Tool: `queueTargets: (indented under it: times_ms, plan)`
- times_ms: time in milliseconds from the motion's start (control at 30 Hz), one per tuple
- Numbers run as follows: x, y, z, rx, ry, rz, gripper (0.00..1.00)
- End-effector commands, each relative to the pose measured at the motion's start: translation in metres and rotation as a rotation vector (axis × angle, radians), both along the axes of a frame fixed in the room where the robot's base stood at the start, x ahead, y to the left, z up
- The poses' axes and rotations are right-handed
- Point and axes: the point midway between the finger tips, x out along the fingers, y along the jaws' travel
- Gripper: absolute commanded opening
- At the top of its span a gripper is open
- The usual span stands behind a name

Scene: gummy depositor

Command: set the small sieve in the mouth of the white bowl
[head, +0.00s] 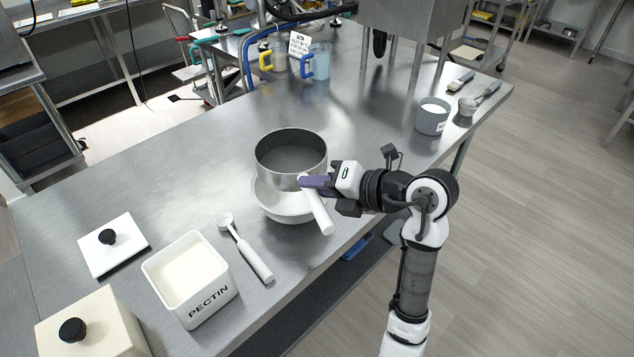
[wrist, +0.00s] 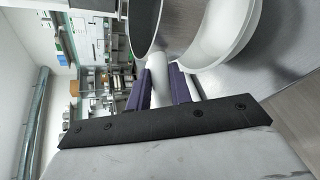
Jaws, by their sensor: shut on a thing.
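The small sieve (head: 289,145) is a round steel ring with a white handle (head: 318,208). My gripper (head: 308,181) is shut on that handle, and its purple fingers clasp it in the wrist view (wrist: 166,88). The white bowl (head: 285,208) stands on the steel table, below the sieve. In the head view the sieve overlaps the bowl's back part and hides much of its mouth. In the wrist view the sieve (wrist: 143,25) and the bowl (wrist: 225,45) are side by side with a gap between them, so the sieve appears above the rim.
A pectin tub (head: 190,280), a scoop (head: 247,250) and a white lid (head: 113,246) lie at the left front. A grey cup (head: 432,116) stands at the right. Pitchers (head: 316,62) stand behind. The table (head: 190,165) is clear left of the bowl.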

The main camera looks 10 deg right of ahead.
Motion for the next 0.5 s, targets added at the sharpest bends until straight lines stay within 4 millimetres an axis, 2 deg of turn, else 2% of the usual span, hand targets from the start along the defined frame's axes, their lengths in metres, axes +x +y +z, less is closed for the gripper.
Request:
queueTargets:
  times_ms: [500]
  plan:
    - [0.0, 0.0, -0.051, 0.001, 0.0, 0.0, 0.0]
